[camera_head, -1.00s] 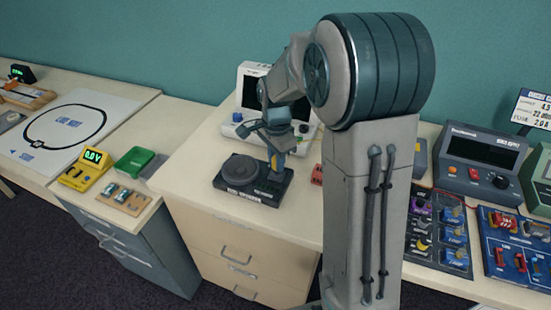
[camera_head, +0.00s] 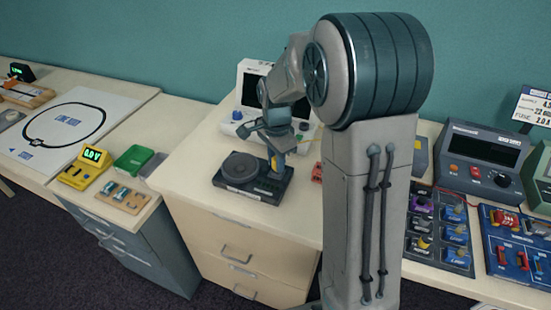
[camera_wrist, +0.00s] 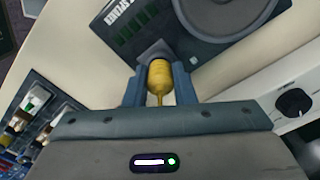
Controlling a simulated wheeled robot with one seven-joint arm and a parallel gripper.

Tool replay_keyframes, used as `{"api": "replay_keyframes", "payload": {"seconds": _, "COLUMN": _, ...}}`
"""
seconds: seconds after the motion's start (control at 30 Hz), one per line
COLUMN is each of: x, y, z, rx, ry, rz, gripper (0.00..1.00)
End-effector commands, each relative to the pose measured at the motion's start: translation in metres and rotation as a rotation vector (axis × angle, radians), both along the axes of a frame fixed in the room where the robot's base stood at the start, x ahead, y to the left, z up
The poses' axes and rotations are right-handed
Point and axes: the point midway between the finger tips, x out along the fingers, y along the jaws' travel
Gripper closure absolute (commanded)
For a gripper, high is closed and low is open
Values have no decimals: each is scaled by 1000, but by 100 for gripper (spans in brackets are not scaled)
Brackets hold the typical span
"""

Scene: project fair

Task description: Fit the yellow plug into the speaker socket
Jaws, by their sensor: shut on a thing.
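The yellow plug (camera_wrist: 159,78) is between the two blue fingers of my gripper (camera_wrist: 160,88) in the wrist view, with a thin yellow lead at its near end. It also shows as a small yellow spot in the head view (camera_head: 274,163). My gripper (camera_head: 276,158) is shut on it at the right part of the black speaker unit (camera_head: 241,191). In the wrist view the plug's far end meets a dark raised block on the speaker unit (camera_wrist: 205,62), likely the socket. The plug hides the opening, so I cannot tell how deep it sits.
A white instrument with a dark screen (camera_head: 247,92) stands behind the speaker. A yellow meter (camera_head: 86,169) and a green box (camera_head: 134,160) stand on the left table. Dark module boards (camera_head: 439,232) lie to the right. The tabletop left of the speaker is clear.

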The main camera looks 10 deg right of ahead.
Motion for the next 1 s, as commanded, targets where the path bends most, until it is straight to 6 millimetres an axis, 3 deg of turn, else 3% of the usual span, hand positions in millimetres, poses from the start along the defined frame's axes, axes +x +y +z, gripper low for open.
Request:
{"api": "replay_keyframes", "payload": {"seconds": 0.63, "x": 0, "y": 0, "z": -8, "rx": 0, "ry": 0, "rz": 0, "gripper": 100}}
{"api": "replay_keyframes", "payload": {"seconds": 0.67, "x": 0, "y": 0, "z": -8, "rx": 0, "ry": 0, "rz": 0, "gripper": 71}}
{"api": "replay_keyframes", "payload": {"seconds": 0.73, "x": 0, "y": 0, "z": -8, "rx": 0, "ry": 0, "rz": 0, "gripper": 52}}
{"api": "replay_keyframes", "payload": {"seconds": 0.93, "x": 0, "y": 0, "z": -8, "rx": 0, "ry": 0, "rz": 0, "gripper": 51}}
{"api": "replay_keyframes", "payload": {"seconds": 1.0, "x": 0, "y": 0, "z": -8, "rx": 0, "ry": 0, "rz": 0, "gripper": 34}}
